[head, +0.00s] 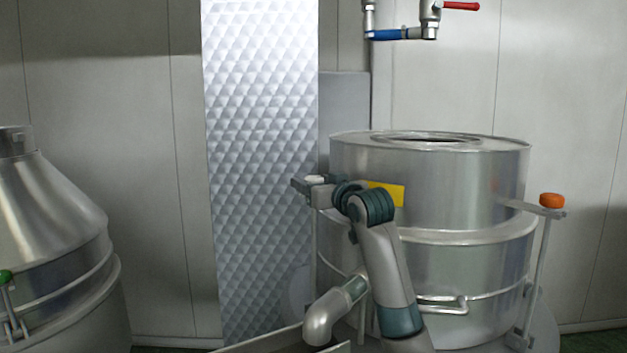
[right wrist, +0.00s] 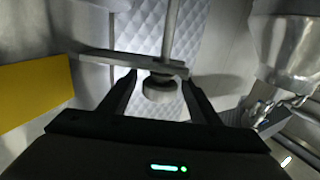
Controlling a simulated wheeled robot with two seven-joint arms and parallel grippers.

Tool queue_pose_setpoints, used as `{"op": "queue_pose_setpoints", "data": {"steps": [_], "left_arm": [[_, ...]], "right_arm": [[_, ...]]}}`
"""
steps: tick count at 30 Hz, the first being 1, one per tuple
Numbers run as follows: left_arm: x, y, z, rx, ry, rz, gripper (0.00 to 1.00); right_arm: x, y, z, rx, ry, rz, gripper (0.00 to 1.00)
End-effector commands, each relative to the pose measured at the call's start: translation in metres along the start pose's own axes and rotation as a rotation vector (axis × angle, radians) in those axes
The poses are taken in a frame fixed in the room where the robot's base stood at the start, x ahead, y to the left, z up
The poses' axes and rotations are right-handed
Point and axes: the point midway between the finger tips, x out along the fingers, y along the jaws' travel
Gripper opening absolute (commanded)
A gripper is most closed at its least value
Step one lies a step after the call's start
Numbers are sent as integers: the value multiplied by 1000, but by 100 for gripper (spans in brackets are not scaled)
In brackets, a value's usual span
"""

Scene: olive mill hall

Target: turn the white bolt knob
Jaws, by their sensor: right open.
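The white bolt knob (head: 315,178) sits at the left side of the steel drum (head: 470,190), just beyond my right gripper (head: 306,188). In the right wrist view the knob (right wrist: 160,90) shows as a short round cap below a flat metal bar (right wrist: 120,62) with a rod. The open fingers of my right gripper (right wrist: 160,82) stand on either side of it, with a gap visible on both sides. Whether a finger touches it cannot be told. In the head view the gripper and wrist hide part of the bracket. My left gripper is not in view.
An orange knob (head: 552,201) is on the drum's right bracket. A green knob (head: 5,276) is on another vessel (head: 50,230) at the left. A yellow plate (head: 396,193) is behind my wrist. Red (head: 461,6) and blue (head: 392,35) valve handles hang above. A quilted metal panel (head: 262,150) stands behind.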

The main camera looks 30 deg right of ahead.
Motion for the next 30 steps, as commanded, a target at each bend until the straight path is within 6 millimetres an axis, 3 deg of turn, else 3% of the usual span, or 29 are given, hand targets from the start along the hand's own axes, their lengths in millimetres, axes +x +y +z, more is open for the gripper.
{"op": "queue_pose_setpoints", "data": {"steps": [6, 11, 20, 30], "left_arm": [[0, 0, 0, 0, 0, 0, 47], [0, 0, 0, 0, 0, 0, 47], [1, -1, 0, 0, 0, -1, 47], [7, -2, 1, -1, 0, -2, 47]], "right_arm": [[0, 0, 0, 0, 0, 0, 55], [0, 0, 0, 0, 0, 0, 16], [0, 0, 1, -1, -2, -27, 16], [1, 1, 2, -4, -3, -182, 16]]}}
